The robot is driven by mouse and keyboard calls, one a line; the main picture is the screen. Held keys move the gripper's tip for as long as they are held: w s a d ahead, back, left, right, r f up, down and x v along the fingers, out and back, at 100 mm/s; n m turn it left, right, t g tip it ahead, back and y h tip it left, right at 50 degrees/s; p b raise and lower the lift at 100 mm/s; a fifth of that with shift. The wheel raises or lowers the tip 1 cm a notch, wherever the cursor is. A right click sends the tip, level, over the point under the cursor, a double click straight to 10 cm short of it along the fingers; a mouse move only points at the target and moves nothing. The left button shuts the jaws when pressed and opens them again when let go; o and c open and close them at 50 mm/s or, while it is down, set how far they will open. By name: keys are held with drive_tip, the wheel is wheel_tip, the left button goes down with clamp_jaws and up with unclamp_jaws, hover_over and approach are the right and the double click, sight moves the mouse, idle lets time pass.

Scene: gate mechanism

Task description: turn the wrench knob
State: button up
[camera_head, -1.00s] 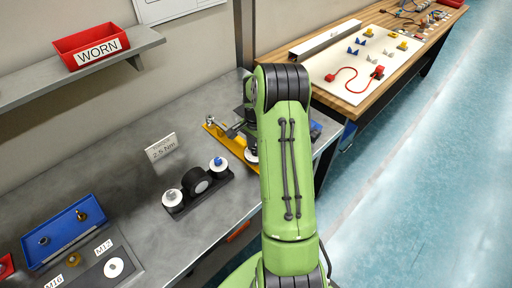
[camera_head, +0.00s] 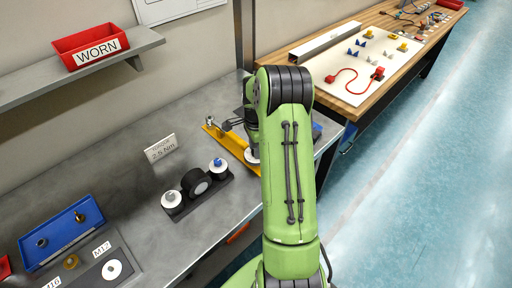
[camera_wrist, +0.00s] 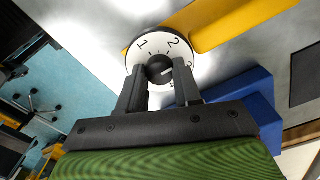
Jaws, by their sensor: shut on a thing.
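The knob (camera_wrist: 159,68) is a small black cap at the centre of a white dial (camera_wrist: 156,47) marked 1 and 2, in the wrist view. My gripper (camera_wrist: 160,76) is shut on the knob, with one black finger on each side of it. The fingers cover the lower part of the dial. In the head view, the white dial (camera_head: 252,155) shows partly at the edge of my green arm, beside a yellow bar (camera_head: 228,141) on the grey bench. My arm hides the fingers and the knob there.
A blue block (camera_wrist: 240,98) lies close beside the gripper in the wrist view. A black stand with white discs (camera_head: 197,186), a 2.5 Nm sign (camera_head: 160,147) and a blue tray (camera_head: 62,232) stand on the bench. A wooden table (camera_head: 345,105) stands behind at right.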

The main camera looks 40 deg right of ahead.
drive_tip(key=o, duration=1)
drive_tip(key=shift+o, duration=0.2)
wheel_tip(320, 180, up, 16)
drive_tip(key=p, duration=0.2)
drive_tip(key=shift+a, duration=0.1)
